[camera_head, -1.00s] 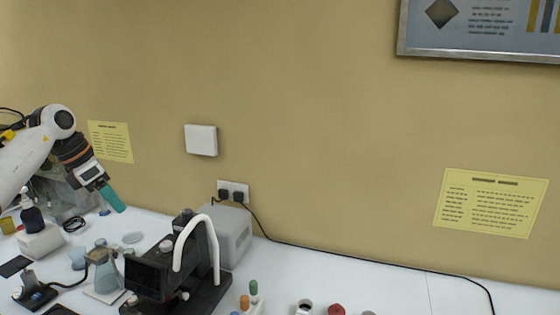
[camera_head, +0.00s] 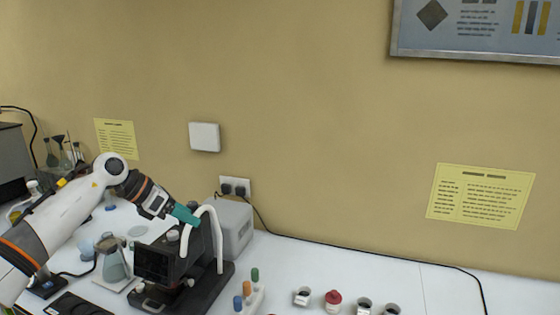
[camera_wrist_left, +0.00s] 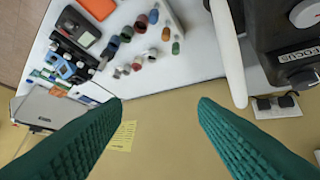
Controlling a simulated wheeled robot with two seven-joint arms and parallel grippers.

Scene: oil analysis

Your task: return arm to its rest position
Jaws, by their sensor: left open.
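My left arm comes in from the left in the head view. Its teal left gripper (camera_head: 186,214) is raised over the bench, close to the top of the black instrument (camera_head: 160,262) with the white curved tube (camera_head: 217,240). In the left wrist view the two teal fingers (camera_wrist_left: 160,120) are spread wide apart with nothing between them. From the head view I cannot tell whether the fingers touch the instrument. My right gripper is not in view.
A flask (camera_head: 113,266) stands left of the instrument. A rack with coloured-cap vials (camera_head: 248,290) and several small jars, one red-capped (camera_head: 333,298), stand to its right. A grey box (camera_head: 232,228) sits behind. The right part of the white bench (camera_head: 425,290) is clear.

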